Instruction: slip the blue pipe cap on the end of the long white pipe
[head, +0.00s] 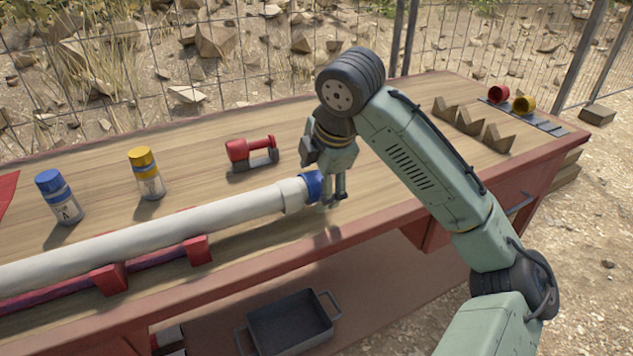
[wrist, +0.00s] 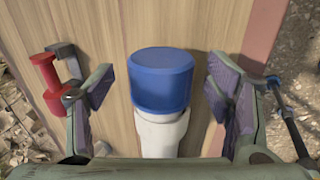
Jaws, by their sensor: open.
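The long white pipe (head: 150,238) lies across the left of the bench on red supports. The blue pipe cap (head: 314,186) sits on the pipe's right end, covering its tip. In the wrist view the blue cap (wrist: 161,80) is upright in the picture, directly against the white pipe end (wrist: 160,133). My gripper (head: 333,198) is at the capped end. In the wrist view its open jaws (wrist: 163,90) stand to either side of the cap, with a gap on both sides, touching neither side.
A red tool (head: 251,152) lies behind the pipe end. A blue-topped bottle (head: 60,196) and a yellow-topped bottle (head: 147,173) stand behind the pipe. Notched wooden blocks (head: 470,120) and red and yellow caps (head: 512,98) are at the right. A dark tray (head: 289,325) sits below.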

